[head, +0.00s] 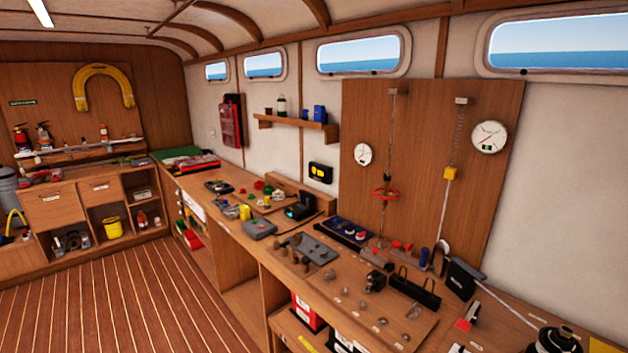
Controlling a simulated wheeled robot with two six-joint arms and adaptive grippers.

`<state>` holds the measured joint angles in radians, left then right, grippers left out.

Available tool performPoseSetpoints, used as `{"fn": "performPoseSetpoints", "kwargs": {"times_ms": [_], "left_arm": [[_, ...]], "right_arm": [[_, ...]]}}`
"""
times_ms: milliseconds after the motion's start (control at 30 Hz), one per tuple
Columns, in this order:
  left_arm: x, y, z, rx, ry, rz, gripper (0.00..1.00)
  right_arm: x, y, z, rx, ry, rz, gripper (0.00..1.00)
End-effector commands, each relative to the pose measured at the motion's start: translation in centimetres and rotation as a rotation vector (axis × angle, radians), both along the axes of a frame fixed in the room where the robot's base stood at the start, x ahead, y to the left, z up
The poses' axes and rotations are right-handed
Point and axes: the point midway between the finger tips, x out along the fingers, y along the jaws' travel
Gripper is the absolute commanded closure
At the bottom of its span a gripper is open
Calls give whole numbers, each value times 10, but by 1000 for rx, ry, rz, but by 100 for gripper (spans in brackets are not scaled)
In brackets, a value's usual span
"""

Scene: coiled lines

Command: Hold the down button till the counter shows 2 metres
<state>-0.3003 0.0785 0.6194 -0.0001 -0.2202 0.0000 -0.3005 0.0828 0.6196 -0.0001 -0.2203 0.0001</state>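No down button can be made out for certain, and no counter reading 2 metres is legible. A small black box with a yellow face (320,172) is fixed to the wall above the bench; its face is too small to read. A dark blue panel or tray (345,232) with small round pale and red parts lies on the bench below the wooden backboard. A black box (465,279) stands at the right of the bench, with a pale strip running from it to the lower right. Neither of my grippers is in this view.
The long wooden bench (235,212) is crowded with small tools and fittings. Two white dials (489,137) (364,154) and hanging lines are on the wooden backboard (415,110). A black rounded object (555,341) is at the lower right. The striped floor (130,300) is clear.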

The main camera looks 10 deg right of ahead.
Motion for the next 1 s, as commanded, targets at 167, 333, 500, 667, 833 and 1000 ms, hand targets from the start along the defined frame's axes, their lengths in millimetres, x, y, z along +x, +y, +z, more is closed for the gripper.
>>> {"fn": "performPoseSetpoints", "kwargs": {"times_ms": [167, 333, 500, 667, 833, 1000], "left_arm": [[0, 0, 0, 0, 0, 0, 60], [0, 0, 0, 0, -1, 0, 60], [0, 1, 0, 1, -1, 0, 60], [1, 1, 0, 1, -1, -1, 60], [1, 1, 0, 1, -1, -1, 60], [1, 1, 0, 1, -1, -1, 60]], "right_arm": [[0, 3, 0, 3, 0, -1, 65], [0, 5, 0, 6, -1, -1, 88], [0, 5, 0, 6, -1, -1, 100], [0, 5, 0, 6, -1, -1, 100], [0, 4, 0, 5, -1, -1, 100], [0, 3, 0, 3, -1, -1, 100]]}}
